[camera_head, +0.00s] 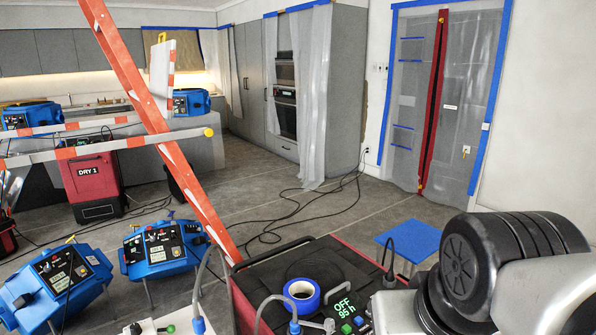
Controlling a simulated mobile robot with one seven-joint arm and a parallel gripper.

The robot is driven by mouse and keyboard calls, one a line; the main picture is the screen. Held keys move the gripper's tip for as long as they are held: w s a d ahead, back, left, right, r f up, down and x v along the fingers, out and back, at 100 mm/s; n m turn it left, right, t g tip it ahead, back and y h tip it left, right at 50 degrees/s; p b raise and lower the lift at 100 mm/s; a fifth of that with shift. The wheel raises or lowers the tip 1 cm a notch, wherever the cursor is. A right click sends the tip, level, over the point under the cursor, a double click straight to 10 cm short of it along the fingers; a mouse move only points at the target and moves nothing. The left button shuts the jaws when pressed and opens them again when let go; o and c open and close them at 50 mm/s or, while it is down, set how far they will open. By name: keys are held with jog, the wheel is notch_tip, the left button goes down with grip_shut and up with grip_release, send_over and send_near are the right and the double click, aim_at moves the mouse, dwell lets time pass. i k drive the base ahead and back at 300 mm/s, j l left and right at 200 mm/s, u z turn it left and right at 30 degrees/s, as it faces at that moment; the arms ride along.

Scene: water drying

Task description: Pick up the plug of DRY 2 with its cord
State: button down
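A red and black machine (279,258) stands close in front of me at the bottom middle. Its display (344,307) reads OFF and 95 h. No DRY 2 label shows on the part in view. A dark plug-like piece (390,279) with a short dark cord stands at the machine's right edge, beside my arm. I cannot tell for sure that it is the plug of DRY 2. Parts of my arm fill the lower right. My gripper is not in view.
Blue tape (302,293) lies on the machine. An orange and white barrier (160,113) crosses at left. Blue units (165,249) stand lower left, the red DRY 1 machine (93,183) behind. Loose black cords (292,211) lie on the floor. A blue-topped stool (410,240) stands right of the machine.

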aim_at(390, 277)
jog(key=z, duration=0.45)
jog(key=i+l+u, duration=0.1)
jog(key=u, duration=0.35)
jog(key=l+u, duration=0.15)
jog(key=u, duration=0.35)
jog(key=i+l+u, duration=0.15)
jog(key=l+u, duration=0.15)
jog(key=l, duration=0.2)
jog(key=i+l+u, duration=0.1)
jog(key=l+u, duration=0.2)
jog(key=l, duration=0.25)
jog(key=l+u, duration=0.1)
jog(key=l, duration=1.55)
jog(key=i, duration=0.05)
